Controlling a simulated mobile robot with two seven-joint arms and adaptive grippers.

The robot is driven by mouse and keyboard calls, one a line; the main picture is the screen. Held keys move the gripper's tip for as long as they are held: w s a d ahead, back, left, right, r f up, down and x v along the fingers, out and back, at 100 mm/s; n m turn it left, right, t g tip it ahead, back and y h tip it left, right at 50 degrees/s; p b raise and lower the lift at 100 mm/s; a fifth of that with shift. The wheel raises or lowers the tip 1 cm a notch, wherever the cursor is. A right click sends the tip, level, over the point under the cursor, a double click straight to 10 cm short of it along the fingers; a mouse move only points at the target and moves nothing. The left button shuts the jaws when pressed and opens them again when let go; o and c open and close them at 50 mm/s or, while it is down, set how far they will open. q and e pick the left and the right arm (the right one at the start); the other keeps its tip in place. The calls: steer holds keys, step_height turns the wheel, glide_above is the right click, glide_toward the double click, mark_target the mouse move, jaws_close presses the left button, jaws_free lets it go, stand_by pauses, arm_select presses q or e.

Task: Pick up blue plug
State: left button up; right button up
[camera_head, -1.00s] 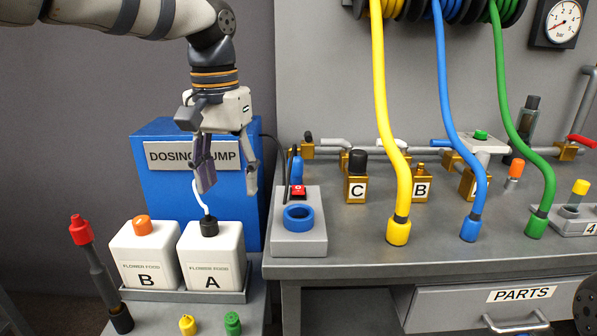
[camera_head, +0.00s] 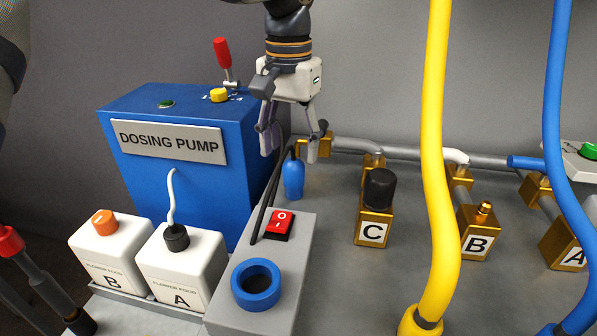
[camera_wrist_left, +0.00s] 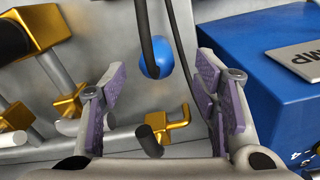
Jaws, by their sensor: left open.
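The blue plug (camera_head: 293,177) is a small rounded blue piece on a black cable, behind the grey switch box on the bench. It also shows in the left wrist view (camera_wrist_left: 156,60), seen along the cable, between and beyond my finger pads. My left gripper (camera_head: 290,150) is open and points down, its fingers close to the plug in the head view. In the left wrist view its two purple-padded fingers (camera_wrist_left: 165,95) stand wide apart with nothing held between them. My right gripper is not in view.
The blue dosing pump (camera_head: 170,175) stands left of the plug. The grey box with a red switch (camera_head: 279,226) and blue ring socket (camera_head: 256,284) is in front. Brass valve C (camera_head: 373,226) and the yellow hose (camera_head: 436,150) are to the right.

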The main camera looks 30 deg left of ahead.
mark_target(294, 176)
arm_select(q)
steer(key=f, duration=0.7)
steer(key=shift+w+d, duration=0.15)
steer(key=shift+d, duration=0.05)
steer(key=c, duration=1.3)
